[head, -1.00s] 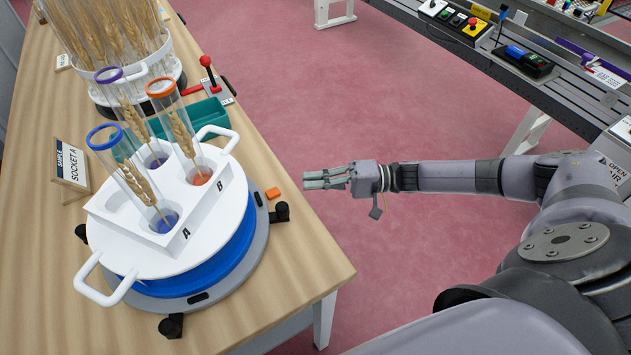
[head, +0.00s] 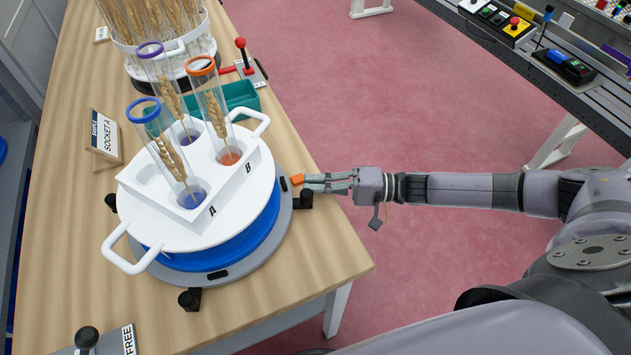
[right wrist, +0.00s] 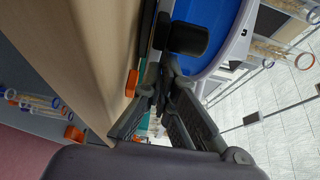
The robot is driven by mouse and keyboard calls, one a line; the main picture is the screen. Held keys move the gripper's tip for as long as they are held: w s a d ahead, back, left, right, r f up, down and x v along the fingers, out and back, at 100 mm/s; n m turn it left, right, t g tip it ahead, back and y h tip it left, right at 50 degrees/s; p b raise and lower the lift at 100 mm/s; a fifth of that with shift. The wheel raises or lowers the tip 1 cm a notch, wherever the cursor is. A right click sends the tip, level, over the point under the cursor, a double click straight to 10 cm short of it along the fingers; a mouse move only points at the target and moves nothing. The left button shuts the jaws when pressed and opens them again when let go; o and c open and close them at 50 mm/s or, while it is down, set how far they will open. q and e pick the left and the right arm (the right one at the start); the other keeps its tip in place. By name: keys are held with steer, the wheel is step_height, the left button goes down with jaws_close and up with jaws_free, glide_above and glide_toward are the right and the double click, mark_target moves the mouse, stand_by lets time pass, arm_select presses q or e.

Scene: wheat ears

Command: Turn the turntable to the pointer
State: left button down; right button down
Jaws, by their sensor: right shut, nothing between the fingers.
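The turntable has a white top (head: 150,212) with two loop handles, a blue ring (head: 235,238) and a grey base (head: 255,262) with black knobs. Its holder, marked A and B, carries three tubes with wheat ears: two blue or purple rimmed and one orange rimmed (head: 202,66). A small orange block (head: 297,178), possibly the pointer, sits beside the base. My right gripper (head: 306,182) is shut and empty, its fingertips close to that block and a black knob (head: 305,200). The right wrist view shows the fingers beside the blue ring (right wrist: 215,35); contact is unclear. My left gripper is out of view.
A rack of wheat tubes (head: 165,60), a green tray (head: 238,97) and a red lever (head: 241,45) stand behind. A SOCKET A sign (head: 104,140) is left of the turntable; a FREE label (head: 129,340) is at the front. Pink floor (head: 400,100) lies open to the right.

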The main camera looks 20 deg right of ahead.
mark_target(307, 206)
steer(key=shift+s+r+p, duration=0.1)
steer(key=shift+s+p, duration=0.2)
steer(key=s+p, duration=0.1)
steer(key=s+a+p, duration=0.1)
steer(key=s, duration=0.1)
steer(key=s+p, duration=0.1)
steer(key=shift+s+a+r, duration=0.1)
steer(key=shift+s+a, duration=0.2)
steer(key=shift+a, duration=0.05)
steer(key=shift+s, duration=0.25)
steer(key=shift+a+f, duration=0.1)
steer(key=shift+f, duration=0.1)
steer(key=shift+w, duration=0.1)
